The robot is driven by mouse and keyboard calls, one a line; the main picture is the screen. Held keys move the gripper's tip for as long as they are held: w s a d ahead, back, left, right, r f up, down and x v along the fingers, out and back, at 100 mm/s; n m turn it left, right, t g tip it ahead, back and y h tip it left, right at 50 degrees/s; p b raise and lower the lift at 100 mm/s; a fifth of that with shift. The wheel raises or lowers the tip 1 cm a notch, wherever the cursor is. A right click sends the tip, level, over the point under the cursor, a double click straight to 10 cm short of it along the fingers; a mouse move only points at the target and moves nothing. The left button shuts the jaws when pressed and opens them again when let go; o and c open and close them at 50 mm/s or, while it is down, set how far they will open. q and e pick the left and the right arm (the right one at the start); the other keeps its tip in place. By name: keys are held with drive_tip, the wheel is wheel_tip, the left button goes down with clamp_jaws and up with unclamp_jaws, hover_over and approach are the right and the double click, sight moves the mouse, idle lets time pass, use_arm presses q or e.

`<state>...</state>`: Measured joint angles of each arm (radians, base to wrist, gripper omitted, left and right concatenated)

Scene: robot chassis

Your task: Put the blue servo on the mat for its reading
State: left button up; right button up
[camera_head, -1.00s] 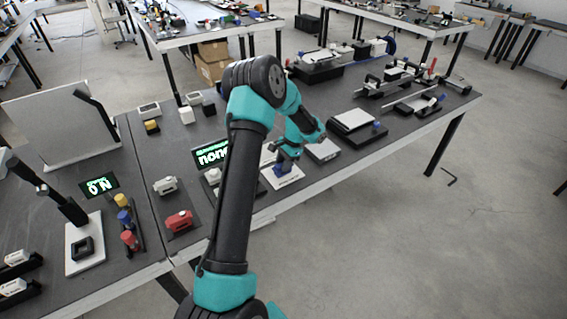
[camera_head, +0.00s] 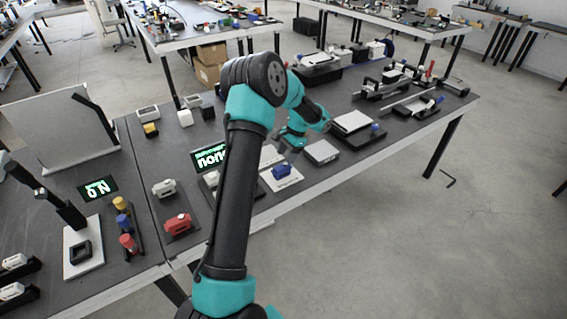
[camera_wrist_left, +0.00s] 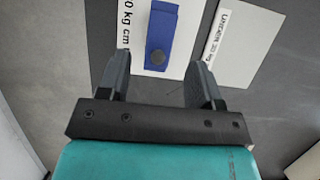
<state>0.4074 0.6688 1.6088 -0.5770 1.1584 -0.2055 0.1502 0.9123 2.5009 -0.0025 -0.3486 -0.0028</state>
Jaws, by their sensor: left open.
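The blue servo (camera_head: 282,172) lies on a white printed card (camera_head: 292,184) near the table's front edge. In the left wrist view the blue servo (camera_wrist_left: 160,35) lies on the white card (camera_wrist_left: 133,35), whose visible print ends in "kg cm". My left gripper (camera_head: 293,142) is just behind the servo in the head view. In the left wrist view my left gripper (camera_wrist_left: 160,75) has its fingers apart with nothing between them, and the servo is beyond the fingertips. My right gripper is not in view.
A second pale card (camera_wrist_left: 238,40) lies beside it. A grey plate (camera_head: 321,152) and a white-topped device (camera_head: 353,122) stand to the right. A lit display (camera_head: 210,157), a red part (camera_head: 178,223) and a grey part (camera_head: 164,187) are to the left.

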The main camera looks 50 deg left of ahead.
use_arm(q)
drive_tip(key=v, duration=0.7)
idle(0.5)
drive_tip(key=d+f, duration=0.3)
drive_tip(key=w+d+f+t+h, duration=0.1)
drive_tip(key=d+f, duration=0.2)
drive_tip(key=d+f+h, duration=0.1)
drive_tip(key=d+f, duration=0.2)
drive_tip(key=d, duration=0.1)
drive_tip(key=shift+w+f+t, duration=0.2)
drive_tip(key=shift+f+t, duration=0.2)
drive_tip(key=s+d+f+t+h, duration=0.1)
drive_tip(key=s+d+f+h, duration=0.15)
drive_tip(key=d+f, duration=0.7)
drive_tip(key=s+d+f+n+t, duration=0.1)
drive_tip(key=s+d+f+n, duration=0.1)
drive_tip(key=s+d, duration=0.5)
drive_tip(key=s+d+f+n+t, duration=0.1)
drive_tip(key=s+d+f+n, duration=0.1)
drive_tip(key=s+d+f, duration=0.2)
drive_tip(key=s+d, duration=0.3)
drive_tip(key=s, duration=0.5)
drive_tip(key=shift+s+d+f+t, duration=0.2)
drive_tip(key=shift+d+f+t, duration=0.1)
drive_tip(key=shift+d, duration=0.1)
